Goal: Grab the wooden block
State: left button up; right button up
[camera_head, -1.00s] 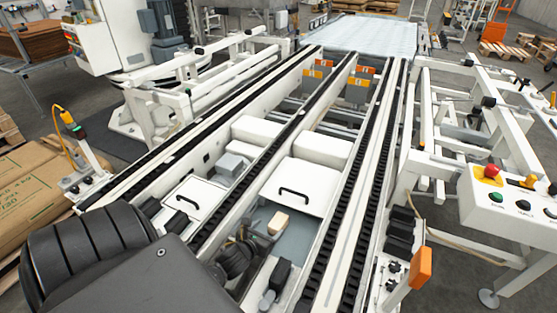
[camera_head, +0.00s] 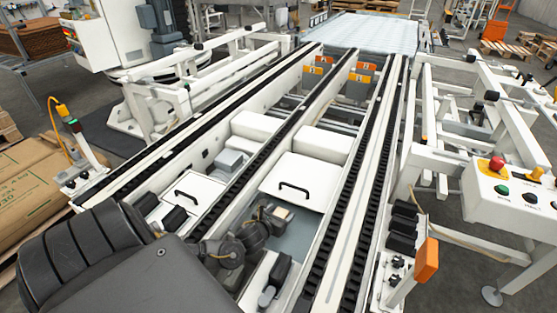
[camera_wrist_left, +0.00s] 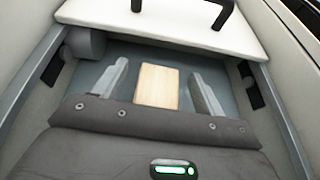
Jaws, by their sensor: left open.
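The wooden block (camera_wrist_left: 158,87) is a small pale wood piece on the grey floor of a recess in the conveyor. In the left wrist view it lies between the two fingers of my left gripper (camera_wrist_left: 159,88), with a gap on each side. The gripper is open. In the head view the block (camera_head: 281,213) shows just beyond my left gripper (camera_head: 276,218), whose fingers partly cover it. My right gripper does not show.
A white cover with a black handle (camera_head: 305,178) closes off the recess's far side. Black chain rails (camera_head: 338,215) and white beams run along both sides. A control box (camera_head: 510,195) with a red button stands at the right. Grey floor is bare beside the block.

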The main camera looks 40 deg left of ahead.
aim_at(279, 215)
pick_arm(q)
jog(key=shift+c, duration=0.3)
jog(key=c, duration=1)
jog(key=shift+r, duration=0.1)
jog(key=shift+c, duration=0.2)
